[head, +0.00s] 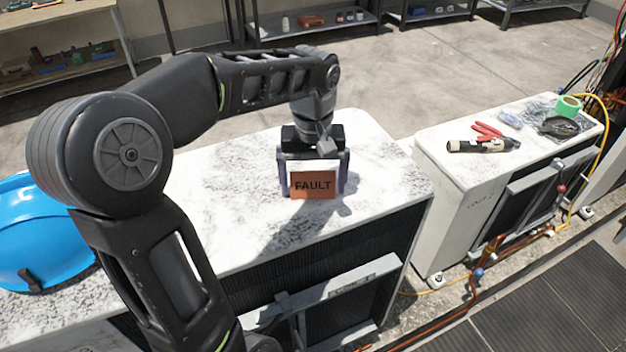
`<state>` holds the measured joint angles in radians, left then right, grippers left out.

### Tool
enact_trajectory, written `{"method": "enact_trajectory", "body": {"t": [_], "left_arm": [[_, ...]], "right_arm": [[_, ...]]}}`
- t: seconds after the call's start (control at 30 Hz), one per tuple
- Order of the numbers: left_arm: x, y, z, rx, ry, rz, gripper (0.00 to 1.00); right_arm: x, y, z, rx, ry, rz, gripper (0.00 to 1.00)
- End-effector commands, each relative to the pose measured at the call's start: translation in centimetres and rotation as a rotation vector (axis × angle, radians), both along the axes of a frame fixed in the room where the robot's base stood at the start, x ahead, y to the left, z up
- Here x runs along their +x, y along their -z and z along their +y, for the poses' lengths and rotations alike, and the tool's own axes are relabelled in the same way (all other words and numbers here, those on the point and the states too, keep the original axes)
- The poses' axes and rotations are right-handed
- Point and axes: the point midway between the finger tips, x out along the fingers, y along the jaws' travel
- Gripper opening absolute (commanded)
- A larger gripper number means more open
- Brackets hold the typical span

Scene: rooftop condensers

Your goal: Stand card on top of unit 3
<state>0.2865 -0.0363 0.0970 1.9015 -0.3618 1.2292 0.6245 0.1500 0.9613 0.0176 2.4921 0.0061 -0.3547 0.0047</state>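An orange card (313,185) with the word FAULT stands upright on the white speckled top of the near condenser unit (385,180), close to its right end. My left gripper (314,186) points down right at the card, one finger at each side of it. The fingers are wide apart, at the edges of the gripper body, and look open. Any slight contact with the card's edges is too small to tell. The label on this unit's front is not readable from here. My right gripper is out of view.
A blue hard hat (38,235) lies at the unit's left end. Across a gap, a second unit (455,160) carries a flashlight (478,146), red-handled pliers (487,130) and green tape (568,106). Cables run along the floor. Shelves stand behind.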

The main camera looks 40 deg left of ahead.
Motion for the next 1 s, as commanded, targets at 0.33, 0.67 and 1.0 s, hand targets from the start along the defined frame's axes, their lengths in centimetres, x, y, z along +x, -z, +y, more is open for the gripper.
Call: {"method": "enact_trajectory", "body": {"t": [0.33, 0.67, 1.0], "left_arm": [[0.0, -0.1, 0.0, 0.0, 0.0, 0.0, 1.0], [0.1, -3.5, 0.0, 0.0, 0.0, -0.005, 1.0], [0.0, -10.8, 0.0, 0.0, 0.0, 0.0, 1.0]], "right_arm": [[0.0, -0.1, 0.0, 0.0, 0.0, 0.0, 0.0], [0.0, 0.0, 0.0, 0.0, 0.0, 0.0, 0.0], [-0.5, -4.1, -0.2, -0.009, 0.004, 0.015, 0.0]]}}
